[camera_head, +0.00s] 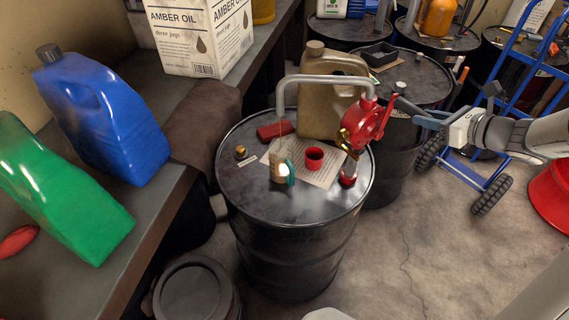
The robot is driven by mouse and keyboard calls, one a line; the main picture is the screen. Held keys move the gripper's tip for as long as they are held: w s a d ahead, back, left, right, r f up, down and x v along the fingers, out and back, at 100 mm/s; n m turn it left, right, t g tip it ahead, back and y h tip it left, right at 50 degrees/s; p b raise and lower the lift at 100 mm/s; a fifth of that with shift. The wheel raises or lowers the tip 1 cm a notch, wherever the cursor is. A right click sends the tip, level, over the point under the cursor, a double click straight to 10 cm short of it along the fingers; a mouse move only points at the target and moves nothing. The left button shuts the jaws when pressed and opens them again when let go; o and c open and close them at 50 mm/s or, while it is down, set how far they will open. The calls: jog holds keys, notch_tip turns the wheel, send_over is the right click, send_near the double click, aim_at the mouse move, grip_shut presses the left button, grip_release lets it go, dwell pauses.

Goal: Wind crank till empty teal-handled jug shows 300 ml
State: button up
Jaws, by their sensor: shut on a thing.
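A small clear jug with a teal handle (291,174) stands upright on the black drum (290,210), below the outlet of a bent grey pipe (318,79). A bright patch shows on its side; its scale and level are too small to read. The pipe runs to a red hand pump (368,124) at the drum's right side. My gripper (416,112) reaches in from the right beside the pump and is shut on its crank. The crank grip is mostly hidden by the fingers.
A red cup (314,157), a paper sheet and a tan canister (325,100) share the drum top. Blue (101,115) and green (57,190) jugs stand on the left bench. A blue hand truck (487,185) and more drums stand right and behind.

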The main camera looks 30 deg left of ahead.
jog(key=shift+s+f, duration=0.1)
jog(key=shift+f, duration=0.1)
jog(key=w, duration=0.1)
jog(key=w+d+f, duration=0.1)
jog(key=w, duration=0.1)
jog(key=shift+w+d+f, duration=0.15)
jog(key=shift+w+d, duration=0.1)
jog(key=shift+w, duration=0.15)
jog(key=w+f+b, duration=0.1)
jog(key=w+d+f+b, duration=0.1)
jog(key=w, duration=0.1)
jog(key=shift+d+f, duration=0.1)
jog(key=shift+f, duration=0.3)
